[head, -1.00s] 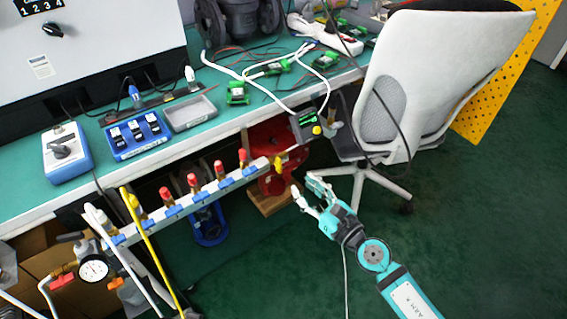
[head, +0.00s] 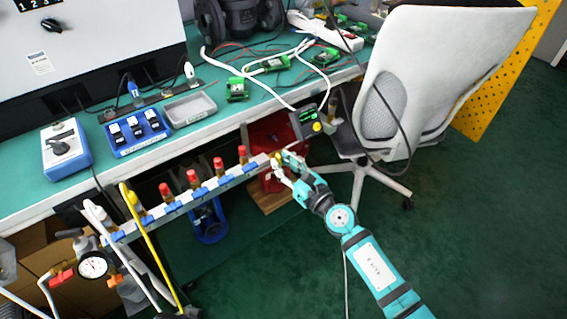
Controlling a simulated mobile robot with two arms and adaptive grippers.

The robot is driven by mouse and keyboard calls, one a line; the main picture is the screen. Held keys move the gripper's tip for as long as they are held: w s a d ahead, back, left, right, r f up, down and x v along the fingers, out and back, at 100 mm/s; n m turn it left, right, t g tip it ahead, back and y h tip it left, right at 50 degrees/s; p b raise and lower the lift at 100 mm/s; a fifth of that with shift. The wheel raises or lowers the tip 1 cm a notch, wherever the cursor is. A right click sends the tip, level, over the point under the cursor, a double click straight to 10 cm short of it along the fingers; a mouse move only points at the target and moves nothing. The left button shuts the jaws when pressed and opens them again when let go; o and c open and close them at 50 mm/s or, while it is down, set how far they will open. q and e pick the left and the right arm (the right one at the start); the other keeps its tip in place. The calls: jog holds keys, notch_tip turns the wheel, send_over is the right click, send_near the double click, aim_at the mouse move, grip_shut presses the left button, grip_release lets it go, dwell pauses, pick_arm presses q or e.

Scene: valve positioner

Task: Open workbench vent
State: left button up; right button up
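My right gripper (head: 282,162) reaches in from the lower right to the right end of the white manifold rail (head: 188,200) under the bench edge. Its two fingers look apart, one on each side of a small yellow fitting (head: 277,158) at the rail's end. The fingers partly hide this fitting, and I cannot tell whether they touch it. Several red-capped valves (head: 192,176) stand along the rail. No part is visibly labelled as the vent. My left gripper is not in view.
A small dark device with a green display (head: 306,122) hangs at the bench edge just above the gripper. A white office chair (head: 420,75) stands close to the right. A pressure gauge (head: 93,265) is at lower left. Green floor is open below.

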grip_shut()
